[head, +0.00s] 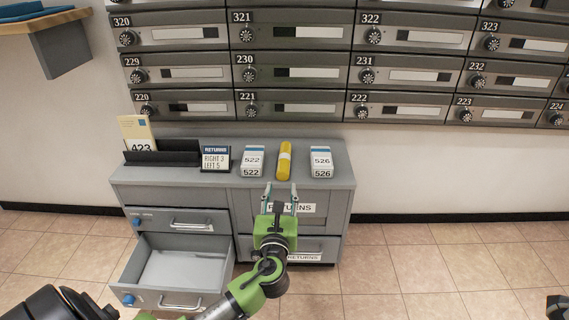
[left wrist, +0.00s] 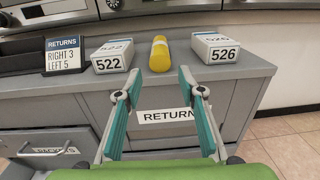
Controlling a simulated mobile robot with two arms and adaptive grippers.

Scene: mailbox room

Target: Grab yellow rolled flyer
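The yellow rolled flyer (head: 285,160) lies on top of the grey cabinet (head: 200,187), between the boxes marked 522 (head: 252,161) and 526 (head: 321,162). It has a pale band around its middle and also shows in the left wrist view (left wrist: 160,55). My left gripper (head: 281,190) is open and empty, in front of the cabinet's front edge and short of the flyer. Its two teal fingers (left wrist: 157,82) stand apart, with the flyer seen beyond the gap between them. My right gripper is not clearly in view.
A RETURNS sign reading RIGHT 3, LEFT 5 (head: 216,159) and a dark holder with a card marked 423 (head: 138,134) stand at the left of the cabinet top. An empty lower drawer (head: 180,268) is pulled out at left. Mailboxes (head: 290,70) cover the wall above.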

